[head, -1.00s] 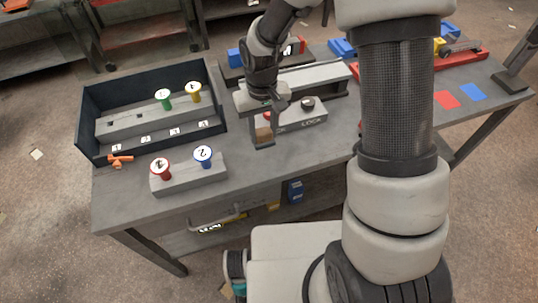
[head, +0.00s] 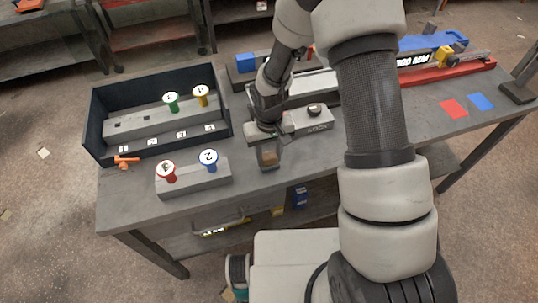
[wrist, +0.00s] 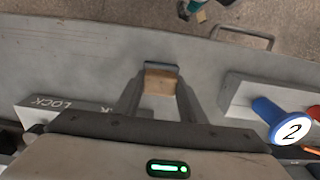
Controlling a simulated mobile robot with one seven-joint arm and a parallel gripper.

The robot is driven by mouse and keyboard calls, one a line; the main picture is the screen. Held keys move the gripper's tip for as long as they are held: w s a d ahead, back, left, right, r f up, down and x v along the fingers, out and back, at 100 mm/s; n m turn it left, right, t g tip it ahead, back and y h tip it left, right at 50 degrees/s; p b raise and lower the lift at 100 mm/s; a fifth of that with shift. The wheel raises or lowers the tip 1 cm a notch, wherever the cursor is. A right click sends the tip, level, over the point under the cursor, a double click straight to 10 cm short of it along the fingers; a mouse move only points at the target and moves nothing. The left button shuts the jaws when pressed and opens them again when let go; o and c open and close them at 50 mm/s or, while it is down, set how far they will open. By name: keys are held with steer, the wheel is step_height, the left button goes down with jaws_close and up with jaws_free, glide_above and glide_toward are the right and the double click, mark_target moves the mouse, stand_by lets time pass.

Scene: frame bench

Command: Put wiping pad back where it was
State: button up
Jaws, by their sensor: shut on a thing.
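The wiping pad appears to be the small tan block with a grey edge (wrist: 160,82) between my fingers in the wrist view. It also shows as a brown patch (head: 270,157) in the head view. My gripper (wrist: 158,92) is shut on it, a finger on each side. In the head view my gripper (head: 269,160) is over the front part of the grey bench (head: 130,205), between the peg block and the LOCK block. I cannot tell whether the pad touches the bench top. No marked resting place for it is visible.
A grey block (head: 195,185) with red and blue numbered pegs stands left of my gripper. A dark open tray (head: 95,125) with green and yellow pegs is behind it; an orange item (head: 126,162) lies alongside. The LOCK block (head: 312,122) is at right. Red and blue squares lie far right.

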steer(key=o, duration=1)
steer(key=shift+o, duration=0.2)
